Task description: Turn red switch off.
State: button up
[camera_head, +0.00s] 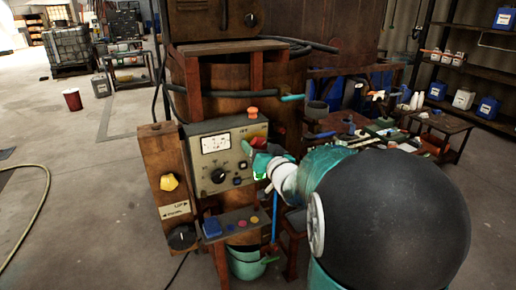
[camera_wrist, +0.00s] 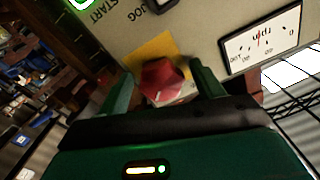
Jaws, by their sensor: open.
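The red switch (camera_wrist: 162,79) sits on a yellow plate (camera_wrist: 152,48) on the beige control panel (camera_wrist: 198,20) in the wrist view. The green fingers of my gripper (camera_wrist: 161,74) stand apart, one on each side of the switch. I cannot tell whether they touch it. In the head view my gripper (camera_head: 256,158) is at the right part of the same panel (camera_head: 197,168), and my arm and hand largely hide the switch there.
The panel carries a meter (camera_head: 215,143) and a black knob (camera_head: 218,176). An orange button (camera_head: 253,112) stands on top. A yellow knob (camera_head: 169,182) is on the box at left. A small shelf with colored buttons (camera_head: 241,223) juts out below. Open floor lies to the left.

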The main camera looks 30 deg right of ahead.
jog(key=c, duration=1)
jog(key=shift+n, duration=0.5)
jog(key=n, duration=0.3)
jog(key=shift+n, duration=0.4)
jog(key=n, duration=0.4)
jog(key=shift+d+n, duration=0.1)
jog(key=shift+n, duration=0.2)
jog(key=n, duration=0.4)
jog(key=shift+d+r, duration=0.1)
jog(key=n, duration=0.4)
jog(key=shift+n, duration=0.4)
